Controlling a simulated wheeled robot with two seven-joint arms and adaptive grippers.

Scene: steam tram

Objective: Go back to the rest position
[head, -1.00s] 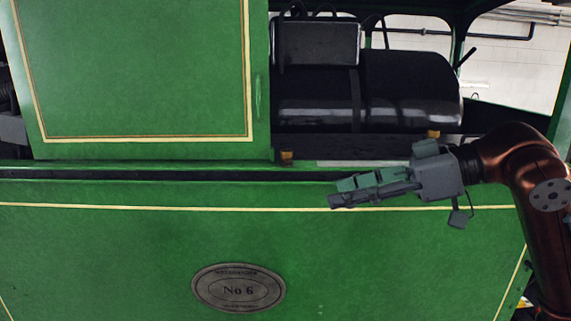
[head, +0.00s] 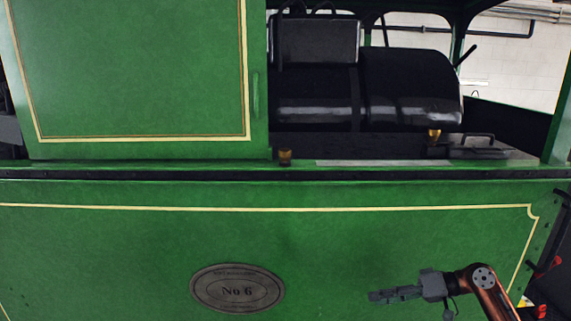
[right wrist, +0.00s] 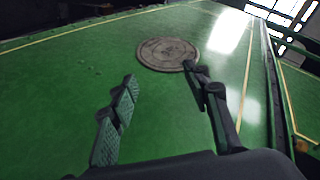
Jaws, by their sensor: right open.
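My right gripper (head: 395,294) is low at the lower right of the head view, in front of the green side panel (head: 330,245) of the tram. Its copper arm comes in from the bottom edge. In the right wrist view the gripper (right wrist: 160,88) is open, its two fingers spread wide with nothing between them. The oval No 6 plate (head: 237,288) is to the left of the gripper in the head view. The plate (right wrist: 167,54) also shows beyond the fingertips in the right wrist view. My left gripper is not in view.
A ledge (head: 400,173) runs across the tram above the side panel. Two small brass fittings (head: 285,156) (head: 434,135) stand by it. A black boiler (head: 410,90) is behind. A green door panel (head: 140,70) is at upper left. Red parts (head: 547,267) show at lower right.

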